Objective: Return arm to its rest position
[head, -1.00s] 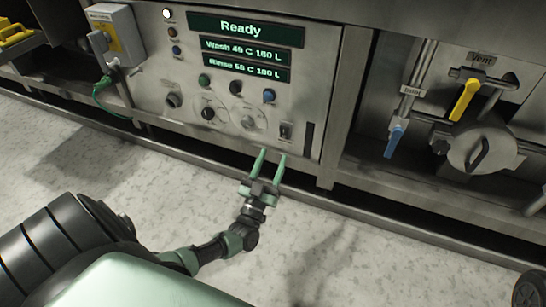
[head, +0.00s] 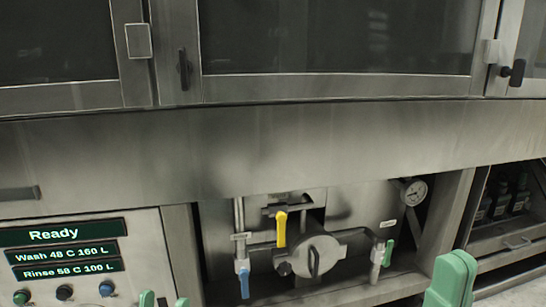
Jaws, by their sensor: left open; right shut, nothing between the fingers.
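The fingertips of my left gripper (head: 164,301) show at the bottom edge of the head view, two green tips apart with nothing between them. They appear in front of the lower part of the control panel (head: 140,262); whether they touch it I cannot tell. My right gripper (head: 453,280) shows at the lower right as green fingers shut together, empty. Both arms are out of view below the picture.
The panel display (head: 62,233) reads Ready. A blue-handled valve (head: 243,283), a yellow lever (head: 281,229), a round hatch (head: 314,256) and a green lever (head: 388,252) sit in the recess. A gauge (head: 414,191) and a bottle shelf (head: 505,236) are at the right. Glass doors (head: 335,38) are above.

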